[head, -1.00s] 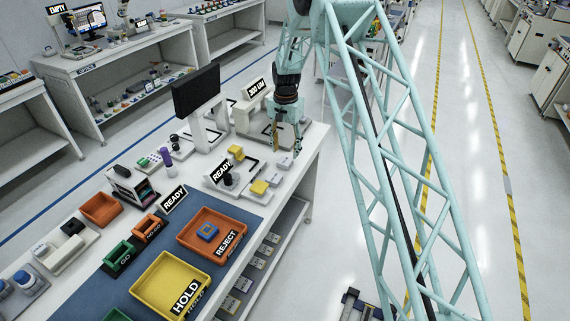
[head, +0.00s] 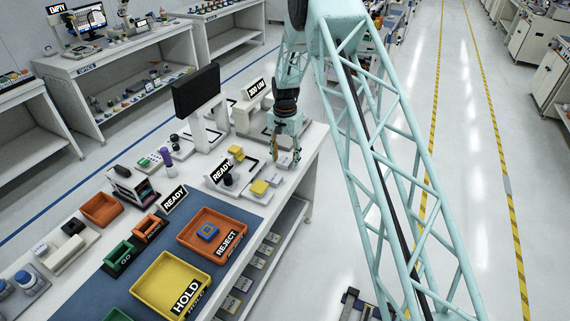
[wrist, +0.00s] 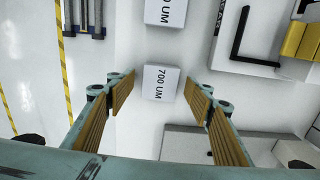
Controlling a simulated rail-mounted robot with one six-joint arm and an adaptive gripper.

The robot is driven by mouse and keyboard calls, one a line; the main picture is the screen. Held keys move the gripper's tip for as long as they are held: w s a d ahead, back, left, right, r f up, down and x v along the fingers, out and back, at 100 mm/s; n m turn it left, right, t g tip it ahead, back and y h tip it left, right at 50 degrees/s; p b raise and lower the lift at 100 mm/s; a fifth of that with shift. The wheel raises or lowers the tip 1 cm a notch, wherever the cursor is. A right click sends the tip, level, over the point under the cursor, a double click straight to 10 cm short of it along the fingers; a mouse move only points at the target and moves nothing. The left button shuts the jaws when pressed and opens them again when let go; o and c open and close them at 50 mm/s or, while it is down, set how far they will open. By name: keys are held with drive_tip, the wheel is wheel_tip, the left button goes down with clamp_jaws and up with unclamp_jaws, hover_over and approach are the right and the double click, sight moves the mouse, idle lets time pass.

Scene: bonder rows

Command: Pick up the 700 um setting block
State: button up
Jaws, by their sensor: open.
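The 700 um setting block (wrist: 160,83) is a small white block with "700 UM" printed on its top face. In the wrist view it lies between and beyond my two open fingers, with clear gaps on both sides. My gripper (head: 285,158) is open and empty, pointing down over the right end of the white bench (head: 306,150) in the head view. Its tan-padded fingers (wrist: 161,88) frame the block in the wrist view. In the head view I cannot tell the 700 block from the small pale blocks by the fingers.
A second white block marked "UM" (wrist: 166,12) lies just above the 700 block in the wrist view; its number is partly cut off. Yellow blocks (wrist: 296,40) and a black L-shaped bracket (wrist: 240,40) are to the right. A READY sign (head: 219,169) stands nearby.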

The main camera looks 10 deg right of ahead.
sight(285, 160)
drive_tip(key=shift+c, duration=0.5)
drive_tip(key=c, duration=1)
drive_tip(key=shift+r, duration=0.1)
drive_tip(key=shift+r, duration=1.75)
drive_tip(key=s, duration=0.5)
drive_tip(key=s+r+b, duration=0.1)
drive_tip(key=s, duration=1)
drive_tip(key=shift+r, duration=0.15)
